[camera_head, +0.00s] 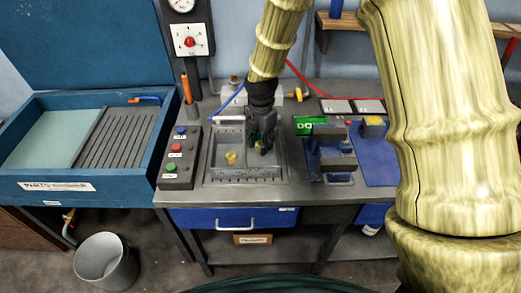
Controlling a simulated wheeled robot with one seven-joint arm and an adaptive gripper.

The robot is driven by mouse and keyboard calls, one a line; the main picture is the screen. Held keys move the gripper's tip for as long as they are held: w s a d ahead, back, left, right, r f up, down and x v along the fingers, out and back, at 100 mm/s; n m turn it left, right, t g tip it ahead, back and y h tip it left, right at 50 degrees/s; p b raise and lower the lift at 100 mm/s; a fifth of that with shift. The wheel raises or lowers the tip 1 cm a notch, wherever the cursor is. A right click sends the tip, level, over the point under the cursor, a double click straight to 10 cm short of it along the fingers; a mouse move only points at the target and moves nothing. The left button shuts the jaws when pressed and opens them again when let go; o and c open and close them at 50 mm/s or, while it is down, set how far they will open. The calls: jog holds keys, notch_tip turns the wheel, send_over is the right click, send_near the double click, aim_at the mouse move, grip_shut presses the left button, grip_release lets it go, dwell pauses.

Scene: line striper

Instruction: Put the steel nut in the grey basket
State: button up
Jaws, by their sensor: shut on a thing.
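The grey basket (243,174) stands on the workbench in the middle of the head view, with an open top and a slotted front wall. My dark gripper (262,149) points down at the right part of the basket, over or inside its opening; the exact height is hard to tell. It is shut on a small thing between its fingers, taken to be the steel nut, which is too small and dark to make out. A small yellow piece (231,157) lies in the basket, left of my gripper.
A button panel (177,157) stands left of the basket. A blue fixture with dark blocks (331,155) stands to its right. A blue parts washer (100,185) is at far left, and a bucket (103,262) is on the floor. A blue hose (233,100) runs behind the basket.

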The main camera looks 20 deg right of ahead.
aim_at(261, 159)
jog(key=shift+f+p, duration=0.7)
jog(key=shift+f, duration=1.75)
jog(key=shift+f, duration=0.2)
jog(key=o, duration=0.8)
jog(key=shift+c, duration=0.2)
jog(key=shift+r, duration=0.1)
jog(key=shift+r+b, duration=2)
jog(key=shift+r, duration=4.1)
